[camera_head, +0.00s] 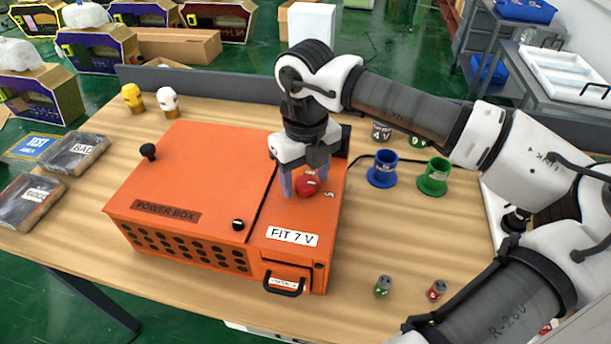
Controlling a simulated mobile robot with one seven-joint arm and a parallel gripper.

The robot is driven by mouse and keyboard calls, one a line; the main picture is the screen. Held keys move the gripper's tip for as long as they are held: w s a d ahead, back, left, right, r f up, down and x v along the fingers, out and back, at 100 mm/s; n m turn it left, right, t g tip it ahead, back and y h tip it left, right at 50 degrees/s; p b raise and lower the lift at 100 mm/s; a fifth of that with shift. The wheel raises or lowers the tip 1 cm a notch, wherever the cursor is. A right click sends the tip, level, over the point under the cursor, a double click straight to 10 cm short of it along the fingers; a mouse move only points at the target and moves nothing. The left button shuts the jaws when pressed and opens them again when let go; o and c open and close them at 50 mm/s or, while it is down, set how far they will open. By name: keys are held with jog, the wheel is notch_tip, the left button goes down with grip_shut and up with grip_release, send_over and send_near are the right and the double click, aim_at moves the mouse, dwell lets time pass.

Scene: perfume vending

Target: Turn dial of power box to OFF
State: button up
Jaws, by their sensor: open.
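The orange power box (190,175) stands on the wooden table, with "POWER BOX" and "FIT 7 V" labels on it. Its red dial (306,185) is on the right part of the top, with small labels around it that are too small to read. My gripper (305,188) points down over the dial. Its fingers are open, one on each side of the dial; I cannot tell whether they touch it. The dial's far side is partly hidden by my gripper.
Black knobs (148,152) and a front handle (284,284) stick out of the box.

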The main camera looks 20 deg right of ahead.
jog(key=c, duration=1)
jog(key=shift+f+n+b, duration=0.1)
jog(key=shift+n+b, duration=0.2)
jog(key=shift+b, duration=0.15)
jog(key=n+b, duration=0.2)
jog(key=b, duration=0.1)
jog(key=shift+f+n, duration=0.15)
jog(key=shift+n, duration=0.15)
jog(key=n+b, duration=0.4)
jog(key=n, duration=0.1)
jog(key=shift+n, duration=0.3)
jog(key=n+b, duration=0.2)
jog(key=n, duration=0.2)
jog(key=shift+n, duration=0.3)
jog(key=shift+r+n+b, duration=0.15)
jog(key=shift+n+b, duration=0.25)
jog(key=shift+n, duration=0.7)
jog(key=shift+r+n+b, duration=0.1)
jog(key=shift+n+b, duration=0.25)
jog(key=shift+n, duration=0.75)
